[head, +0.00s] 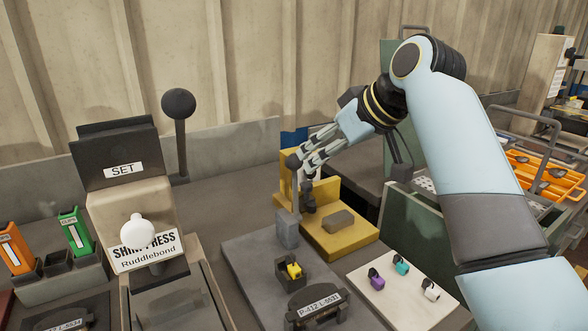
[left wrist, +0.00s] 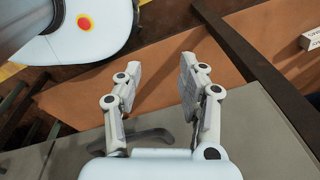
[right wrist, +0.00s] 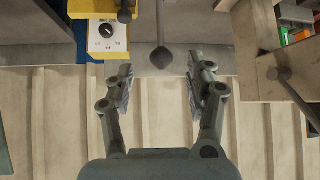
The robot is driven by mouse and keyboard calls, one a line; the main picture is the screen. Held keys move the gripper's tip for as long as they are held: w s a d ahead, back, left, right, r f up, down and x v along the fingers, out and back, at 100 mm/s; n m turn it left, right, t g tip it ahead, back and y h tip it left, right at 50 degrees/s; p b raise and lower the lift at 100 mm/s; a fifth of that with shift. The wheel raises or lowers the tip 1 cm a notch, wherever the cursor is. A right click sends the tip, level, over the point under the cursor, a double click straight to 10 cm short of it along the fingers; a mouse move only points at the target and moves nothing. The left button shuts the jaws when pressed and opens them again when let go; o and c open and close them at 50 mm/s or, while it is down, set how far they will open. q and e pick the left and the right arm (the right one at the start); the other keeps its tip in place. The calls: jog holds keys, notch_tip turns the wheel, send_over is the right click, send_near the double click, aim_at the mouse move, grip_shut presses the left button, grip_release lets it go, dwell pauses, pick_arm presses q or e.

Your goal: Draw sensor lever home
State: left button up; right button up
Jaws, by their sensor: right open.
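The sensor lever, a thin upright rod with a dark ball knob (head: 292,161), stands by a grey block (head: 287,232) beside the yellow fixture (head: 340,238) in the head view. My right gripper (head: 308,158) is open at the height of the knob, its fingers pointing down-left. In the right wrist view the knob (right wrist: 161,56) appears between and just beyond the open fingertips (right wrist: 160,72); I cannot tell whether they touch it. My left gripper (left wrist: 158,75) is open and empty in the left wrist view, and outside the head view.
The shim press (head: 130,215) stands at left with its own ball-topped lever (head: 178,104). A pale board (head: 400,300) with coloured parts lies at front right. A labelled dark part (head: 318,306) sits at the front. A dial box (right wrist: 107,36) stands beside the knob.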

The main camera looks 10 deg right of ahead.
aim_at(301, 165)
jog(key=x, duration=1)
jog(key=shift+w+a+r, duration=0.15)
jog(key=shift+w+a, duration=0.15)
jog(key=shift+w, duration=0.1)
jog(key=shift+c, duration=0.3)
grip_shut()
